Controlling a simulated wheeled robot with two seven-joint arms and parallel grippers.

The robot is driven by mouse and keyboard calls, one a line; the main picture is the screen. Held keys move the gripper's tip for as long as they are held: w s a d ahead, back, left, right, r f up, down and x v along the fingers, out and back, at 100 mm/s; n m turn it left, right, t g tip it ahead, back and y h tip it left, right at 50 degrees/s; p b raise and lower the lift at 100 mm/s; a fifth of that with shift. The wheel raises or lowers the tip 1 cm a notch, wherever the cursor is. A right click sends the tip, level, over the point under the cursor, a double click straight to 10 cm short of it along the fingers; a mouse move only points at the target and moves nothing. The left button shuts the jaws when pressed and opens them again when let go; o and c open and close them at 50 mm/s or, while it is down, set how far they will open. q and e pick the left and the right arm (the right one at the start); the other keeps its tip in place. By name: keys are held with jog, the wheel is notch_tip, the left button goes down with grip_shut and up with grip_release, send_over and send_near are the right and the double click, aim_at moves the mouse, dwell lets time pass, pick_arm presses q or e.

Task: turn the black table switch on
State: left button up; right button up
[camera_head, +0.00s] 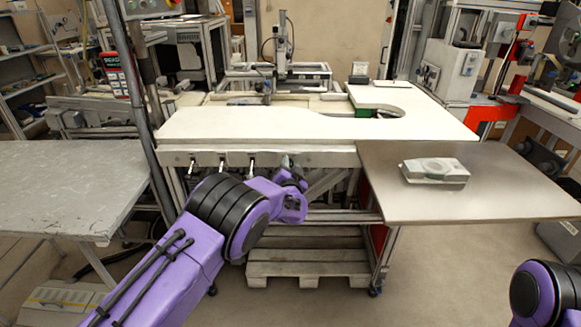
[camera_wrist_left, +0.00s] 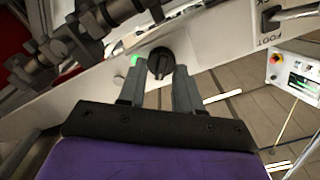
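The black table switch (camera_wrist_left: 160,62) is a round dark knob on the pale front panel, near the top middle of the left wrist view. A small green light (camera_wrist_left: 134,60) glows just left of it. My left gripper (camera_wrist_left: 157,72) is open, with one grey finger on each side of the knob; the right fingertip looks very near it, and contact cannot be told. In the head view my left gripper (camera_head: 290,168) is at the front edge of the white table (camera_head: 250,123), and the switch cannot be made out there. My right gripper is out of view.
Several metal toggles (camera_head: 222,161) stick out of the table front, left of my left gripper. A grey side table (camera_head: 480,200) with a pale box (camera_head: 435,170) stands at right. A wooden pallet (camera_head: 308,268) lies below. A control box (camera_wrist_left: 292,68) shows at right.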

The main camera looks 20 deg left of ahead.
pick_arm(q)
jog(key=o, duration=0.4)
jog(key=shift+f, duration=0.1)
jog(key=shift+s+d+r+p, duration=0.1)
jog(key=shift+s+r+p, duration=0.1)
jog(key=shift+p, duration=0.1)
jog(key=p+v, duration=0.6)
jog(key=v, duration=0.4)
jog(key=shift+s+f, duration=0.1)
